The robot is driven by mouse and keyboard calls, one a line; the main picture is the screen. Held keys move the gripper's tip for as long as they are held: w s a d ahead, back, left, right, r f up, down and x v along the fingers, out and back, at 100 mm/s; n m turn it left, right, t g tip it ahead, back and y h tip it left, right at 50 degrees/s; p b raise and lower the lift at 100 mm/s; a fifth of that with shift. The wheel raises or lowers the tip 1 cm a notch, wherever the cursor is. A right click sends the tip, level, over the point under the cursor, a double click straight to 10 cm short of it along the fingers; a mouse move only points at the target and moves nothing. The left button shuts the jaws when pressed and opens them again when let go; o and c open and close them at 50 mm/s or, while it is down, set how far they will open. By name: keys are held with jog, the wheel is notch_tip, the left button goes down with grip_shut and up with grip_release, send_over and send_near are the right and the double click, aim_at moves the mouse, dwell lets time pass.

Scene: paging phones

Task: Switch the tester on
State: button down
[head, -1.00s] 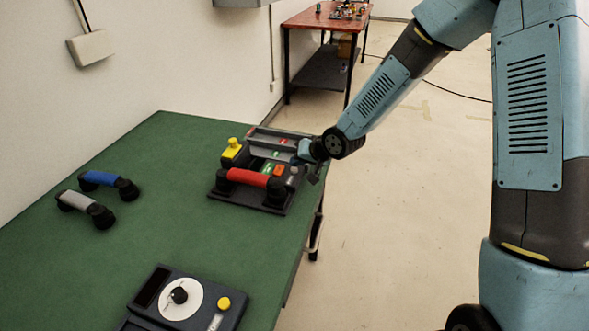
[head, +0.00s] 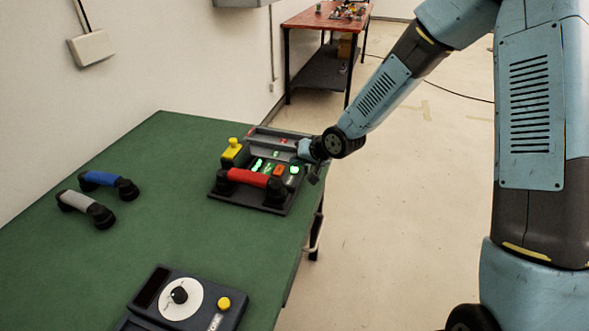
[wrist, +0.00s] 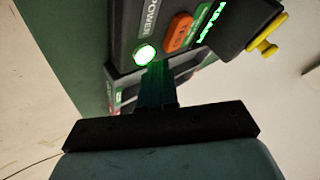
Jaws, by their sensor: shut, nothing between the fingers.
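The dark tester (head: 278,208) sits near the right edge of the green table, with a red handset (head: 248,178) across its front. Its green markings glow in the head view. In the wrist view, a round button (wrist: 145,54) beside the word POWER is lit greenish white, next to an orange button (wrist: 179,32). My gripper (wrist: 156,78) is shut and empty, with its fingertips just by the lit button; I cannot tell whether they touch it. In the head view my gripper (head: 307,171) is at the tester's right side, its fingertips partly hidden.
A blue handset (head: 103,180) and a grey handset (head: 80,204) lie at the left. A dial unit (head: 220,292) with a yellow button stands at the front. The table middle is clear.

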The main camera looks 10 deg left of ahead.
aim_at(297, 170)
jog(key=shift+r, duration=0.1)
jog(key=shift+r, duration=2.9)
